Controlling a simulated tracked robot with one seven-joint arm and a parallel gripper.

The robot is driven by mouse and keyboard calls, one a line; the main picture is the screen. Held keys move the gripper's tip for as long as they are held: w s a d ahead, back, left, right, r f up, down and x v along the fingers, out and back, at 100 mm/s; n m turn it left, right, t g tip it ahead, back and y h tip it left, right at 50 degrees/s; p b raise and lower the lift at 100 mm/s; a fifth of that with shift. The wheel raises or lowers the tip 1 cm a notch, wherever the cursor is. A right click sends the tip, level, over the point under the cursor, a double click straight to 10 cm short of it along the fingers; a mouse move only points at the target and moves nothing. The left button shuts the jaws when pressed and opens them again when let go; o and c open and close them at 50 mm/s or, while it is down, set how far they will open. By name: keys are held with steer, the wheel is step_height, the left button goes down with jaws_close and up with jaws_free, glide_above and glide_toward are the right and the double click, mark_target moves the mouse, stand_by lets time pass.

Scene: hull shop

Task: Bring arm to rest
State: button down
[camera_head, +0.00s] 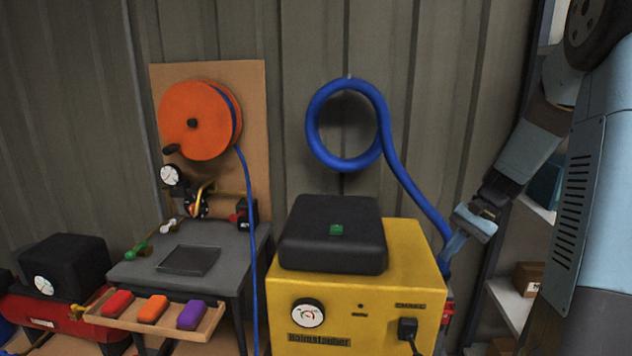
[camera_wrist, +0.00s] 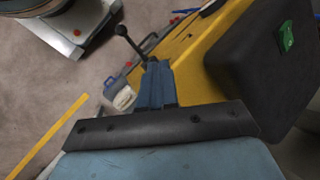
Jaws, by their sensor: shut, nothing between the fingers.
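My gripper (camera_head: 450,247) hangs from my arm at the right of the head view, pointing down beside the right side of the yellow machine (camera_head: 345,308). Its narrow blue fingers are together with nothing visible between them. In the wrist view the gripper (camera_wrist: 155,72) also shows closed, next to the edge of the yellow machine (camera_wrist: 183,50). The blue hose (camera_head: 418,198) passes down close to the fingers in the head view; I cannot tell whether they touch.
A black box (camera_head: 335,250) with a green piece sits on the machine. A grey bench (camera_head: 225,236) with a wooden tray (camera_head: 204,332) stands left. Shelves (camera_head: 512,300) stand behind my arm at right. In the wrist view, open floor (camera_wrist: 45,105) carries a yellow stripe (camera_wrist: 52,133).

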steer(key=s+a+r+n+t+h, duration=0.3)
steer(key=s+r, duration=0.4)
steer(key=s, duration=0.3)
steer(key=s+a+r+n+t+h, duration=0.3)
steer(key=s+r, duration=0.4)
steer(key=s, duration=0.3)
steer(key=shift+s+a+r+n+t+h, duration=0.3)
steer(key=shift+a+n, duration=0.2)
steer(key=shift+a, duration=0.6)
